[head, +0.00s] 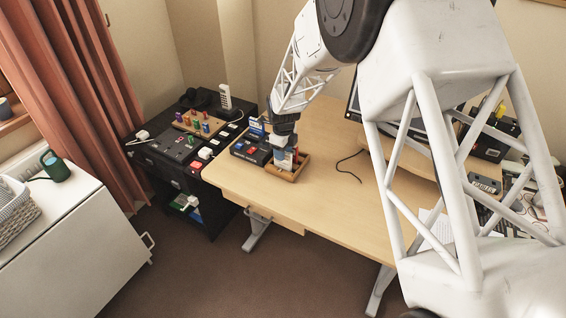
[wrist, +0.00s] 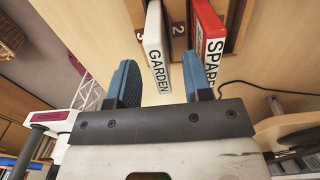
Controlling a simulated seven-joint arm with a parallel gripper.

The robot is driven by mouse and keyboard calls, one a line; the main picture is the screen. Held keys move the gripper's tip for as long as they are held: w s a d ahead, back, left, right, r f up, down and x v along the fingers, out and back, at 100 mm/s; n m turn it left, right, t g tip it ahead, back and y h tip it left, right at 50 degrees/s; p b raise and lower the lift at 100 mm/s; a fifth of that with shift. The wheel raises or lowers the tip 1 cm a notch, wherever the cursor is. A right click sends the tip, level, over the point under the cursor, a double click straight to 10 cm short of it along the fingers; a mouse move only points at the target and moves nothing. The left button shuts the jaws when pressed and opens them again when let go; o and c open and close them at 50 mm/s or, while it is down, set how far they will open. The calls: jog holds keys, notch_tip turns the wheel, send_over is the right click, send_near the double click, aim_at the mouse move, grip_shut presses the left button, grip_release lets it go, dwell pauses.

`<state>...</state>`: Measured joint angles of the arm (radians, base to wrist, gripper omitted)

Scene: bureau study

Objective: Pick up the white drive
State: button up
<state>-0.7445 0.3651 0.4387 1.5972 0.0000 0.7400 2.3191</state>
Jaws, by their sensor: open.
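The white drive (wrist: 156,50), lettered GARDEN, stands in a slot of a wooden holder (wrist: 178,49) in the wrist view. My gripper (wrist: 159,65) is open, with one blue finger on each side of the white drive's near end in the picture. I cannot tell how far the fingers reach along it, and no contact is clear. In the head view my gripper (head: 284,143) is over the wooden holder (head: 287,174) at the desk's left end, partly hiding the drives.
A dark box (head: 251,151) with coloured items sits left of the holder on the desk (head: 325,195). A black cable (head: 349,166) lies to its right. A black cabinet (head: 166,151) with small devices stands further left. The desk's middle is mostly clear.

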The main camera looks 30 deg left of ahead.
jog(key=shift+f, duration=1.6)
jog(key=shift+c, duration=0.3)
grip_shut()
